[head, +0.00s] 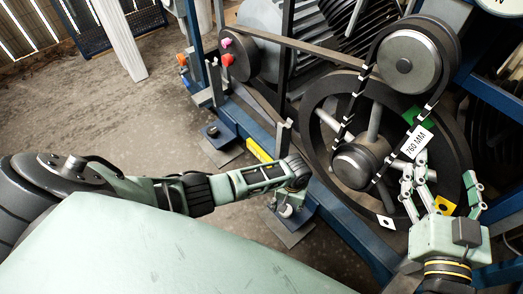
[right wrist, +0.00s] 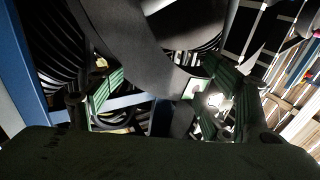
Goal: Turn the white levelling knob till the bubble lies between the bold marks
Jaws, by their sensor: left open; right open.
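My left gripper (head: 287,198) points down at a foot of the blue frame, low in the middle of the head view. A small white round part (head: 286,211), probably the white levelling knob, shows at its fingertips above a grey foot plate (head: 291,228). I cannot tell whether the fingers touch it. A yellow strip (head: 258,150), perhaps the level, lies on the blue frame; no bubble or bold marks can be made out. My right gripper (head: 443,192) is open at the big black flywheel's lower right. In the right wrist view its spread fingers (right wrist: 152,98) stand either side of a dark rim.
The black flywheel (head: 317,98) and a grey pulley (head: 408,64) with a belt and a "760 MM" tag (head: 416,142) fill the right. Another foot (head: 221,150) stands further back. Red and pink knobs (head: 228,60) are beyond.

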